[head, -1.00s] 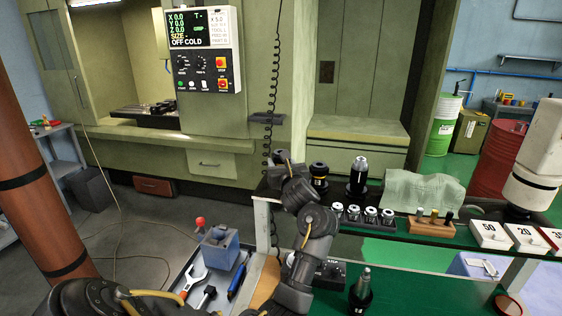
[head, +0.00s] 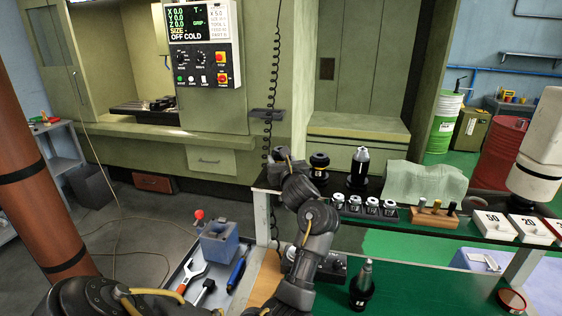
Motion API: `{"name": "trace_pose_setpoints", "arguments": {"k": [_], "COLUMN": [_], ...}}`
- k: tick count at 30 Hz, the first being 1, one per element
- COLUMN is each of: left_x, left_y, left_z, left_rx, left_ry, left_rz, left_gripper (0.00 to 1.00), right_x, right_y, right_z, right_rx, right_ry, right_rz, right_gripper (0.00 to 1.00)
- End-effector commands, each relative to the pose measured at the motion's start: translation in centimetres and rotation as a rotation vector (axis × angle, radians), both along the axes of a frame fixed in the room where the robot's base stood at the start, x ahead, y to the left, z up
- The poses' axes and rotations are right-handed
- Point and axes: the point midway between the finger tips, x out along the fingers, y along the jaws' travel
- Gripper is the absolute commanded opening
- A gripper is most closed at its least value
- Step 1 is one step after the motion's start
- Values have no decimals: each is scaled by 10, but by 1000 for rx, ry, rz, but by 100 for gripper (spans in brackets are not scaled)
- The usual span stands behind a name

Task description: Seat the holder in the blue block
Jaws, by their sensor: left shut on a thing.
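The blue block (head: 219,246) stands in the grey tray at the lower middle left, with an opening in its top. My left arm reaches up across the middle, and its gripper (head: 279,158) is at the far end, to the right of the block and well apart from it. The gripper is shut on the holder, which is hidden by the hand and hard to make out. Other dark tool holders stand upright: one just right of the hand (head: 319,168), a second beside it (head: 360,168), and one on the green mat (head: 362,285). My right gripper is out of view.
An orange-and-white wrench (head: 197,276) and a blue-handled tool (head: 237,272) lie near the block. A red-knobbed lever (head: 199,215) rises behind it. A row of small collets (head: 370,207) and a wooden rack (head: 434,217) stand on the shelf. The green mat is partly clear.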

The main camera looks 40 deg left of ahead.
Motion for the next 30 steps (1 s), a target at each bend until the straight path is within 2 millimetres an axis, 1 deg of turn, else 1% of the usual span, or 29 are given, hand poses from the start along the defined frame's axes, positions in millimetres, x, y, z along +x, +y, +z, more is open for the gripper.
{"name": "trace_pose_setpoints", "arguments": {"k": [1, 6, 30], "left_x": [0, 0, 0], "left_y": [0, 0, 0], "left_z": [4, 4, -2], "left_rx": [6, 6, 4], "left_ry": [-6, -6, -6], "left_rz": [-1, -1, -1], "left_gripper": [6, 6, 6], "right_x": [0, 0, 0], "right_y": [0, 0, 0], "right_z": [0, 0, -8], "right_rx": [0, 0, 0], "right_ry": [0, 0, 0], "right_rz": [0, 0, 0], "right_gripper": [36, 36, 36]}}
